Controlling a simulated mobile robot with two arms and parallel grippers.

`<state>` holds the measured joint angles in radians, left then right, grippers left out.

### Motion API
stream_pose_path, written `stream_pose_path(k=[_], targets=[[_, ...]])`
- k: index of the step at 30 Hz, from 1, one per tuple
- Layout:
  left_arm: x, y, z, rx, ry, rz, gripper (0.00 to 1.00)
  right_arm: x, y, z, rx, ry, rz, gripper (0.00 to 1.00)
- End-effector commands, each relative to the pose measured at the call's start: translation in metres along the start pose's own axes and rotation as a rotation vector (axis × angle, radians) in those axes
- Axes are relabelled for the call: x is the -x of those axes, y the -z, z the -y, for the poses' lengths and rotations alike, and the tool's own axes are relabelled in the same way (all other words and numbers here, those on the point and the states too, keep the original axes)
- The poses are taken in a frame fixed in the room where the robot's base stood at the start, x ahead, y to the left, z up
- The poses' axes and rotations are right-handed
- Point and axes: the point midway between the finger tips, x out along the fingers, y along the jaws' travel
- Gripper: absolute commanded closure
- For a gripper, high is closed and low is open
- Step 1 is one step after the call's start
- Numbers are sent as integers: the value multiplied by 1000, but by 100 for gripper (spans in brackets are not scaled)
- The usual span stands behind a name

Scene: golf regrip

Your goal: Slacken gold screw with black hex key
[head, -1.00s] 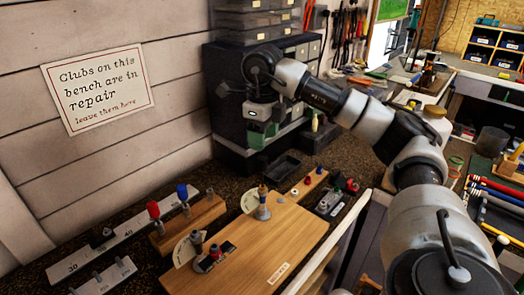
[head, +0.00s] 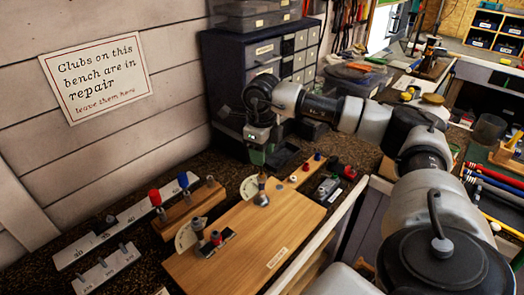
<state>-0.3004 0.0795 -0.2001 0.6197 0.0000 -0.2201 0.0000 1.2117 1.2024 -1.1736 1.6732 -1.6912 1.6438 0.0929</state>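A wooden board (head: 285,215) lies on the bench with a small upright fitting (head: 262,192) near its far edge. The fitting's top looks gold; I cannot make out a separate screw head. A wooden block (head: 190,211) to the left holds upright tools with a red handle (head: 155,198), a blue handle (head: 183,180) and a dark handle (head: 210,181). The dark one may be the black hex key. My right gripper (head: 257,156) points down behind the board, apart from the fitting. Its fingertips are too small and dark to read. My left gripper is out of view.
A dark drawer cabinet (head: 265,58) stands behind my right gripper. Pale marked strips (head: 120,232) lie at the left. A second clamp fitting (head: 213,238) sits on the board's left side. Small coloured parts (head: 318,157) lie right of the gripper.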

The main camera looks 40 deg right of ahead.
Motion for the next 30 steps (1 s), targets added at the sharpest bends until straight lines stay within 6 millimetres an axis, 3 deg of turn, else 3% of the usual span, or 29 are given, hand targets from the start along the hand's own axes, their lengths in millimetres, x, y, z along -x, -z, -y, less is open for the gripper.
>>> stream_pose_path(k=[1,7,8,12,13,17,25,26,30], targets=[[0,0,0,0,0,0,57,0,0,0,0,0,0,67],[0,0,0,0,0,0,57,0,0,0,0,0,1,97],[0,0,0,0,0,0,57,0,0,0,0,0,1,77],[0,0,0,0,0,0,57,0,0,0,0,0,1,99],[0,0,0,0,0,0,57,0,0,0,0,0,1,100],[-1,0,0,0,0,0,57,0,0,0,32,0,1,100],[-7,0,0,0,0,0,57,-1,0,0,383,-1,1,100],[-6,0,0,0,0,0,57,0,0,0,375,0,1,77],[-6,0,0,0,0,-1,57,0,0,0,370,0,1,96]])
